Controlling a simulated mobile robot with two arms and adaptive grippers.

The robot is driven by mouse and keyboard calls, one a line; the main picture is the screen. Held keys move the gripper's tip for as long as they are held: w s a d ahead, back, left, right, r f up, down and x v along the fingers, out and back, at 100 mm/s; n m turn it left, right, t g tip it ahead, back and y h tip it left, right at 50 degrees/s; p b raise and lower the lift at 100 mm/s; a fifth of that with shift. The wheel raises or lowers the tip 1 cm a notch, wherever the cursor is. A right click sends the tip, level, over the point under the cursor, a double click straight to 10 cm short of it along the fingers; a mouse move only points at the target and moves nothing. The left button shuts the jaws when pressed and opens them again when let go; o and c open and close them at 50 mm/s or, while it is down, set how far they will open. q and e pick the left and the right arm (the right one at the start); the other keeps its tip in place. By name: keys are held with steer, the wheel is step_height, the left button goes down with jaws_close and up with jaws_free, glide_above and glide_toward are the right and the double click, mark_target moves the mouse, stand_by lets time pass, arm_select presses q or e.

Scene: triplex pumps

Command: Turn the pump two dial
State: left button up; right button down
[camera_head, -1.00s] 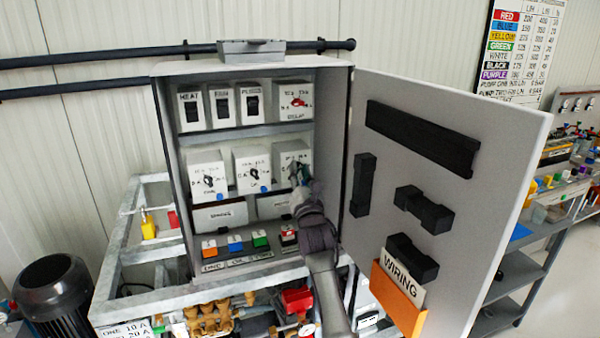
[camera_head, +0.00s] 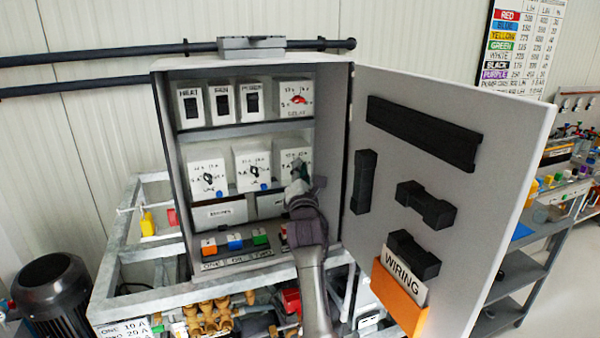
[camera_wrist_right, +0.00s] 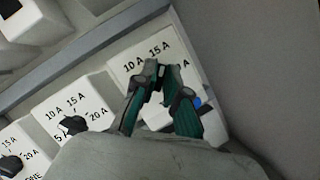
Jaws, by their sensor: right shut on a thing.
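The pump two dial sits on the rightmost white box (camera_head: 292,152) of the cabinet's middle row. That box (camera_wrist_right: 133,65) also shows in the right wrist view, with 10 A, 15 A and 20 A marks. My right gripper (camera_head: 300,178) is in front of this box. In the right wrist view the green-padded fingers of the gripper (camera_wrist_right: 160,78) are at the box's face, shut on the dial. My left gripper is not in view.
Two similar dial boxes (camera_head: 207,174) (camera_head: 252,167) stand to the left. A blue button (camera_wrist_right: 197,102) is close beside the fingers. The open cabinet door (camera_head: 400,160) is close on the right, and colored buttons (camera_head: 235,242) lie below.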

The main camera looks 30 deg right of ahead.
steer(key=shift+m+g+p, duration=0.35)
steer(key=shift+m+g, duration=0.3)
steer(key=shift+m, duration=1)
steer(key=shift+m+g+p, duration=0.3)
steer(key=shift+m+g, duration=0.35)
steer(key=shift+m, duration=1)
steer(key=c, duration=1.2)
jaws_free()
